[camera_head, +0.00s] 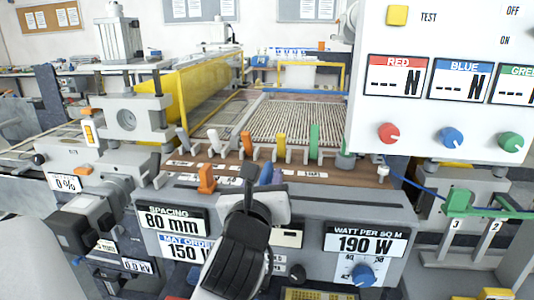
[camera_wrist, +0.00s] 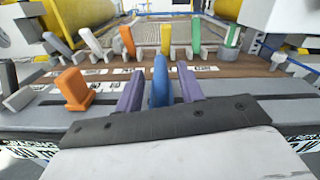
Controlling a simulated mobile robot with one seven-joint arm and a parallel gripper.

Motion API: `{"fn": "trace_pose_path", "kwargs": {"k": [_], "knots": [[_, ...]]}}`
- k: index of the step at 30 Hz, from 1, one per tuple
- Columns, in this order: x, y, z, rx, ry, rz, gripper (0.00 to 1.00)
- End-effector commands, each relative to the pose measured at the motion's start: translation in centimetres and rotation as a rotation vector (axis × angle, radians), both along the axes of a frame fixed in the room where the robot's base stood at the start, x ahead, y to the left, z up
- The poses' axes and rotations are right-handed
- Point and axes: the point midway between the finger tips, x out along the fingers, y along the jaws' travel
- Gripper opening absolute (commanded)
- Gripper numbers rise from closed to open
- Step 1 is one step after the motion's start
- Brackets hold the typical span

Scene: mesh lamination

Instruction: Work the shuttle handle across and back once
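On the front ledge of the machine, a blue upright handle (camera_wrist: 160,80) stands between the two purple fingers of my gripper (camera_wrist: 160,74). Gaps show on both sides of it in the wrist view, so my gripper looks open around it. The blue handle also shows in the head view (camera_head: 266,175), partly hidden by my gripper. An orange handle (camera_wrist: 74,90) stands to the left by the long dark slot, apart from my gripper; it also shows in the head view (camera_head: 206,178). No label tells which of these is the shuttle handle. The blue handle's base is hidden.
A row of coloured levers, including a white one (camera_head: 214,141) and a green one (camera_head: 314,140), stands behind on the brown rail. A panel with knobs (camera_head: 450,80) stands at the right. Below are the spacing display (camera_head: 172,219) and the watt display (camera_head: 365,241).

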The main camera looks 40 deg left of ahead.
Motion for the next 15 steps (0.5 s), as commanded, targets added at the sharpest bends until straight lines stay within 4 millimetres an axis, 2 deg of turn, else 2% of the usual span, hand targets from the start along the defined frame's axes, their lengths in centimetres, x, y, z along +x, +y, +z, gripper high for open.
{"fn": "trace_pose_path", "kwargs": {"k": [1, 9, 15], "knots": [[0.3, 0.2, 0.5, -0.004, 0.001, 0.000, 0.38], [2.5, 1.4, 0.1, -0.001, 0.001, 0.000, 0.38], [3.1, 1.7, -0.1, 0.001, 0.001, 0.000, 0.38]]}}
